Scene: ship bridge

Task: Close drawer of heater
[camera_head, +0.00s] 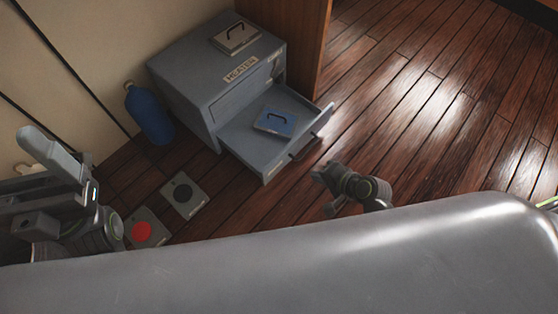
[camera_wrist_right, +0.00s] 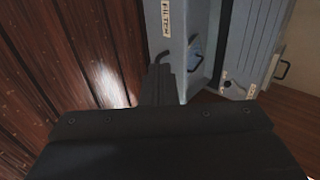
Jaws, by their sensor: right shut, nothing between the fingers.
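The heater (camera_head: 200,75) is a grey metal cabinet labelled HEATER, at the upper middle of the head view. Its lower drawer (camera_head: 242,147) is pulled out, and a blue box with a dark handle (camera_head: 275,122) lies inside. A dark handle (camera_head: 305,148) is on the drawer's front. My right gripper (camera_head: 322,178) is shut and empty, just in front of the drawer. In the right wrist view its fingers (camera_wrist_right: 160,80) are close to the drawer front (camera_wrist_right: 165,35), which carries a FILTER label; contact cannot be told. My left gripper (camera_head: 45,155) is at the left edge, its jaws unclear.
A blue bottle (camera_head: 149,115) stands left of the heater. Flat plates with a black disc (camera_head: 183,192) and a red disc (camera_head: 141,231) lie on the floor. A grey handled plate (camera_head: 235,37) rests on the heater. Wooden floor (camera_head: 430,110) to the right is clear.

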